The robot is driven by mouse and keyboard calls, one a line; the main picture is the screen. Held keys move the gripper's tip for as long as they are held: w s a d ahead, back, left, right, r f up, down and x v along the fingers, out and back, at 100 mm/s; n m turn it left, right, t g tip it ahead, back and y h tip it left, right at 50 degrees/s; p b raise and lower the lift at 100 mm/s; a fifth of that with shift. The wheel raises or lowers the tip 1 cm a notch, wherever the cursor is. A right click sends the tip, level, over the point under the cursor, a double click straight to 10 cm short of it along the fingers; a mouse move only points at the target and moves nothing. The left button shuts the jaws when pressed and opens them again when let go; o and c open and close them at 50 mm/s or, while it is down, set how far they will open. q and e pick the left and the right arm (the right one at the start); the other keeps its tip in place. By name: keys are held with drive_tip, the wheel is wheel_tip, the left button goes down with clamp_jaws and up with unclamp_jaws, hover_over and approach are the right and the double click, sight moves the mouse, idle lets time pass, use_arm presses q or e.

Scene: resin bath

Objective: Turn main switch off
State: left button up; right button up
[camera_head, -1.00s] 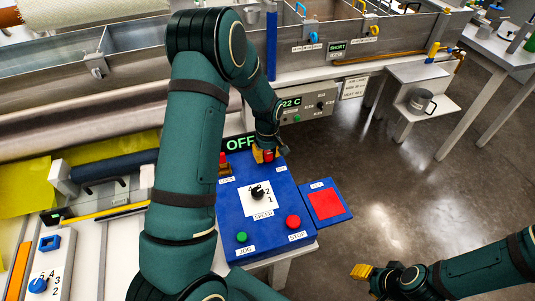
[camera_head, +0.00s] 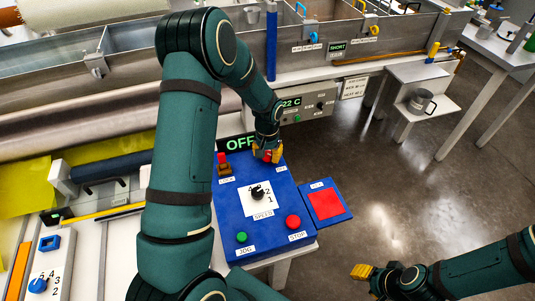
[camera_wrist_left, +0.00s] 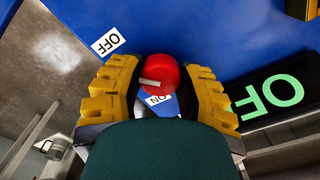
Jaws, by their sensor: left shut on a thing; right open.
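The main switch is a red round knob (camera_wrist_left: 162,72) with a pale pointer bar, at the far right corner of the blue control panel (camera_head: 270,178). In the left wrist view an OFF label (camera_wrist_left: 108,42) lies to its upper left and an ON label (camera_wrist_left: 158,98) just below it. The bar lies nearly level in that view. My left gripper (camera_head: 267,153) is shut on the knob, its yellow fingers on either side in the wrist view (camera_wrist_left: 162,88). A dark display (camera_head: 237,143) beside it shows green OFF letters. My right gripper (camera_head: 363,271) is open and empty over the floor.
The panel also carries a red lever-like switch (camera_head: 223,160), a black speed dial (camera_head: 258,193), a green jog button (camera_head: 241,237) and a red stop button (camera_head: 293,222). A red pad (camera_head: 325,204) sits to the right. The floor on the right is open.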

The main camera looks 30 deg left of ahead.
sight(267, 154)
use_arm(q)
drive_tip(key=shift+m, duration=0.5)
drive_tip(key=o, duration=1.2)
wheel_tip(267, 154, up, 12)
idle(0.4)
